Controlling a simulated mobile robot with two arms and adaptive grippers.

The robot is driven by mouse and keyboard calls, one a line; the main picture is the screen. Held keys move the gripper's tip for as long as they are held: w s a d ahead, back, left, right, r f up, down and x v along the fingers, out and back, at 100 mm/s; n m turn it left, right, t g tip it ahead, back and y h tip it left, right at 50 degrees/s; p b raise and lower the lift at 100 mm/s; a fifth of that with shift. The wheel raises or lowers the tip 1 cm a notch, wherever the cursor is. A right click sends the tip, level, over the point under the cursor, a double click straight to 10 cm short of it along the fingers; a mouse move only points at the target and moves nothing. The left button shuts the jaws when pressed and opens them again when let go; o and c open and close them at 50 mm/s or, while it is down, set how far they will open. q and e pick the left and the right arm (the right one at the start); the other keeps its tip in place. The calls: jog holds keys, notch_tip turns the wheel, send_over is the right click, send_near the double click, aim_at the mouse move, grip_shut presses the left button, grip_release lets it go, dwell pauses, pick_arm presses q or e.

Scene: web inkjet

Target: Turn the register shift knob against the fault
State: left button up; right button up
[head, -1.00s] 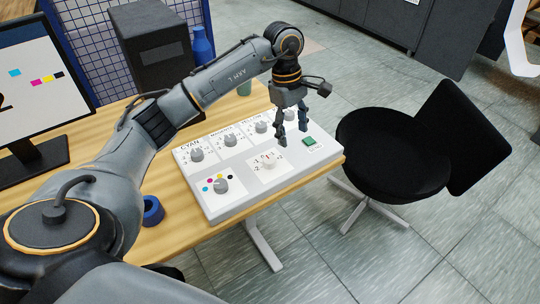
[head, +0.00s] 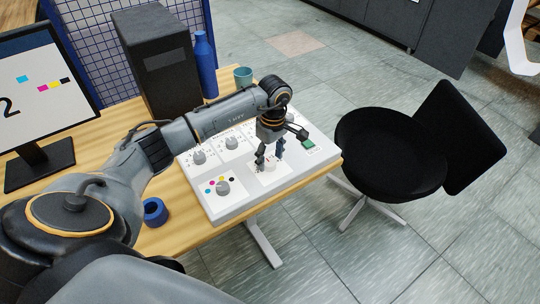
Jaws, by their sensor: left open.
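The white control panel (head: 232,209) lies on the wooden desk and carries several grey knobs. The register shift knob, which looks like the pale knob (head: 269,166) on the white card with numbers, sits mid-panel and is partly hidden by my fingers. My left gripper (head: 270,162) points down with its fingers apart, one on each side of this knob; I cannot tell whether they touch it. The selector knob (head: 223,188) with coloured dots is at the front left. The monitor (head: 36,90) shows a large "2" and cyan, magenta, yellow and black marks. My right gripper is not in view.
A green button (head: 308,144) is at the panel's right end. A blue tape roll (head: 154,212) lies on the desk. A dark computer tower (head: 160,65), a blue bottle (head: 205,65) and a teal cup (head: 243,77) stand behind my arm. A black chair (head: 390,155) stands to the right.

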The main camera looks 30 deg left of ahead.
pick_arm(q)
jog(key=shift+f, duration=0.5)
jog(key=c, duration=1.2)
jog(key=shift+o, duration=0.2)
